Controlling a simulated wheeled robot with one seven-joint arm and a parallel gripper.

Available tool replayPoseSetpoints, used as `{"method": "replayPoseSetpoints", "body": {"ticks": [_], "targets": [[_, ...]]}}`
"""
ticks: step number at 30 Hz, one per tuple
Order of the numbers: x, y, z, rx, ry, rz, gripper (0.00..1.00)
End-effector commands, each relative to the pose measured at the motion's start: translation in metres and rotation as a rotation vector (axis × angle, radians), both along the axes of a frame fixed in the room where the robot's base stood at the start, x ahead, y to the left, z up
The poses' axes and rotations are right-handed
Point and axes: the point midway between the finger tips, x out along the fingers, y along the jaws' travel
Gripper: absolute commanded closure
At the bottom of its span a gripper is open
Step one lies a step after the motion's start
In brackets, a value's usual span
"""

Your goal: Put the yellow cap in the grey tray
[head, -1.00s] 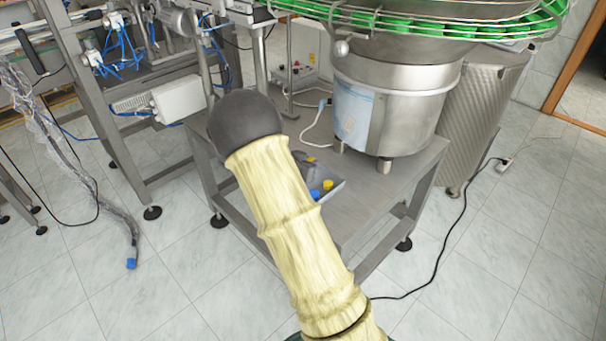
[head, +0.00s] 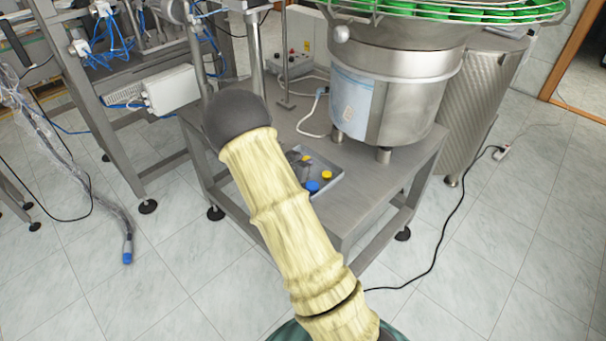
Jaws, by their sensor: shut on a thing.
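The grey tray (head: 337,182) lies on the steel table, partly hidden behind my arm. In it are a blue cap (head: 312,187) and a yellow cap (head: 327,175). My gripper (head: 301,160) is a small dark grey shape showing past the right side of my arm, at the tray's far left part. It is shut on another yellow cap (head: 305,158), of which only a small piece shows. The fingertips are mostly hidden, and I cannot tell how high the held cap is above the tray.
A steel bowl feeder (head: 400,95) with green caps on top stands on the table (head: 365,205) behind the tray. A white cable (head: 312,120) runs beside its foot. A machine frame with a white box (head: 173,88) is at the left. The table front right is clear.

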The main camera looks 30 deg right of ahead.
Motion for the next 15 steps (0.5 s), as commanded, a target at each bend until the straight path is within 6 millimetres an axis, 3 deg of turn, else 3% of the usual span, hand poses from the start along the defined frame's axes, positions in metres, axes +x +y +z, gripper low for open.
{"method": "replayPoseSetpoints", "body": {"ticks": [2,11,15], "targets": [[0.0,0.0,-0.008,-0.001,-0.001,0.0,1.0],[0.001,0.001,-0.009,-0.001,-0.002,0.0,1.0],[0.0,0.0,-0.022,-0.001,0.001,0.001,1.0]]}}
